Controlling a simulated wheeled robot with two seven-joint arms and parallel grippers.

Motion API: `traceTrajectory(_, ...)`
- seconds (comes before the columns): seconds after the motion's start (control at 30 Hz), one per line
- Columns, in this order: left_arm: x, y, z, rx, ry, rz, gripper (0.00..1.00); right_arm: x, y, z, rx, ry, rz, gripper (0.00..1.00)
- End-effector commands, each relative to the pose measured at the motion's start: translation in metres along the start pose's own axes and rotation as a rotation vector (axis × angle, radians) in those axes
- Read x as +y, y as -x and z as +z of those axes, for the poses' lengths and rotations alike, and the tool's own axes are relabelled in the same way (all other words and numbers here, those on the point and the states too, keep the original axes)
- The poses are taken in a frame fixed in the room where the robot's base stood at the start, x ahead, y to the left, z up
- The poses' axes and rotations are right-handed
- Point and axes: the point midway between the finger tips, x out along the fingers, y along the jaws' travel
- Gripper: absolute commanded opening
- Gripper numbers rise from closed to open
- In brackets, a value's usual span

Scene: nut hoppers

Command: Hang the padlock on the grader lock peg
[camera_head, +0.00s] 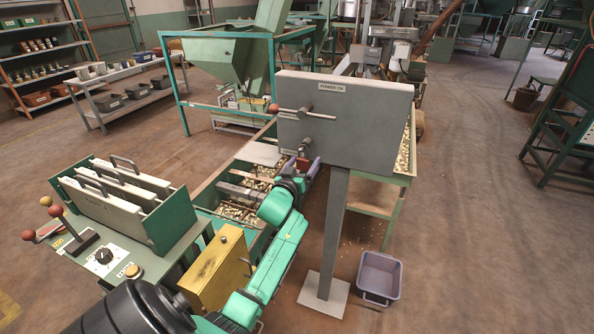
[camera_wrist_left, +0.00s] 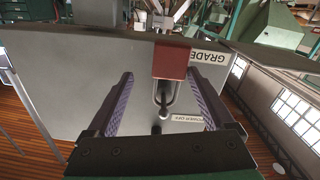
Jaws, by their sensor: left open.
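The red padlock (camera_wrist_left: 174,60) with its metal shackle (camera_wrist_left: 157,98) shows in the left wrist view, in front of the grey panel. The shackle appears to loop around the dark lock peg (camera_wrist_left: 167,90), and the body hangs from it; this view looks upside down. My left gripper (camera_wrist_left: 161,76) is open, its two purple-grey fingers on either side of the padlock and apart from it. In the head view, my left gripper (camera_head: 301,167) is just below the peg (camera_head: 304,147) on the panel, and the padlock is hard to make out there. My right gripper is not in view.
The grey panel (camera_head: 352,130) stands on a post, with a red-knobbed lever (camera_head: 305,113) above the peg. Sorting trays (camera_head: 238,213) lie behind my arm. A yellow box (camera_head: 218,270) is beside it.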

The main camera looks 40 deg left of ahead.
Motion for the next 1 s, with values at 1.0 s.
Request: traceTrajectory(1.0, 0.000, 0.138, 0.014, -0.028, -0.005, 0.001, 0.87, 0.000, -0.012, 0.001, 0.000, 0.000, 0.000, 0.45)
